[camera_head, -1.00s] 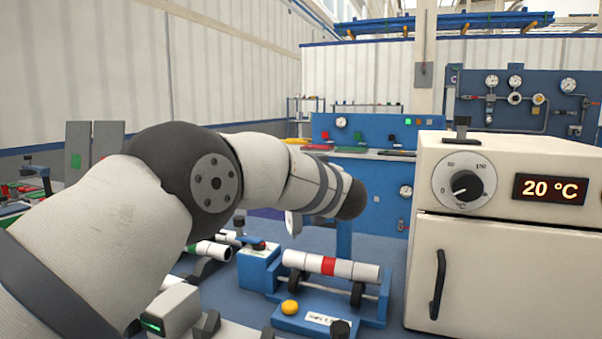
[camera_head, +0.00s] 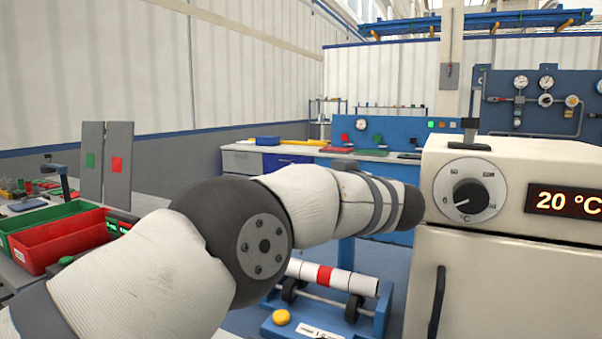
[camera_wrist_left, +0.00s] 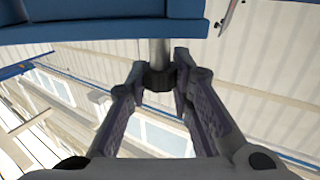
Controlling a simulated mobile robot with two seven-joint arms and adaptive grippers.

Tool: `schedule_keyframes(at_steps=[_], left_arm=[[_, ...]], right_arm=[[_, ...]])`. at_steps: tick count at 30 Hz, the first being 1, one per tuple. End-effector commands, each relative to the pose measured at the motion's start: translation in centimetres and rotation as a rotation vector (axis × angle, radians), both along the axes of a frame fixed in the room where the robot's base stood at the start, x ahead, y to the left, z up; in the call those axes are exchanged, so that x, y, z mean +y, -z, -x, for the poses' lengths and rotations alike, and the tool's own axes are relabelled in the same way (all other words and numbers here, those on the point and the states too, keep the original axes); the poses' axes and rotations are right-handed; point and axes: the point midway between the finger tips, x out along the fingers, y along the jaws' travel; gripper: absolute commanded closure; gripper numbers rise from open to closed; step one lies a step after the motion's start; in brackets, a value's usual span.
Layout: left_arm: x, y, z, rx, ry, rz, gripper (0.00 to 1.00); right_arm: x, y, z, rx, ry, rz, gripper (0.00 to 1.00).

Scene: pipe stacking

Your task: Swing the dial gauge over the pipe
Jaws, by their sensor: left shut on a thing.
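The pipe (camera_head: 325,275), white with a red band, lies on a blue roller stand (camera_head: 290,330) with dark rollers. My left arm passes in front of the stand's left side in the head view, and its gripper is hidden there. In the left wrist view my left gripper (camera_wrist_left: 160,78) is shut on a dark knob (camera_wrist_left: 158,77) at the end of a grey rod (camera_wrist_left: 158,52). The rod runs up to a blue part (camera_wrist_left: 100,28). I cannot make out the dial gauge itself. My right gripper is not in view.
A cream oven (camera_head: 510,285) with a dial and a 20 °C display stands close at the right. A red bin (camera_head: 62,245) and a green bin (camera_head: 25,235) stand at the left. A blue bench panel (camera_head: 385,135) is behind.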

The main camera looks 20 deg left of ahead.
Motion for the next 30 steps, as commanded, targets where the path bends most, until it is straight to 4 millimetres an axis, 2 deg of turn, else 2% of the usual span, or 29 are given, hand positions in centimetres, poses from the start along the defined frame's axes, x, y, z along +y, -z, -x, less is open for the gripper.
schedule_keyframes(at_steps=[11, 12, 15, 24, 26, 30], left_arm=[[-0.1, 0.2, 0.1, 0.001, -0.002, 0.002, 1.0], [-0.2, 0.2, 0.1, 0.001, -0.002, 0.002, 0.77], [-0.1, 0.2, 0.1, 0.001, -0.002, 0.002, 0.58], [-0.3, 0.1, 0.2, 0.001, -0.001, 0.001, 0.58], [-0.9, 0.0, 0.6, 0.0, -0.001, 0.0, 0.58], [-3.4, 0.0, 2.5, 0.001, 0.001, 0.0, 0.58]], right_arm=[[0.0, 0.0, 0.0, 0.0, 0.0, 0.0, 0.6], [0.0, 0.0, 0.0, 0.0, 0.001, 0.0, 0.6], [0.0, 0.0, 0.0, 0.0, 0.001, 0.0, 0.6], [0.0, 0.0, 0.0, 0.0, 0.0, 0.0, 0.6], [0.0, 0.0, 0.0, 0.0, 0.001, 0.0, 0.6], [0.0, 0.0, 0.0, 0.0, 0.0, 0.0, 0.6]])
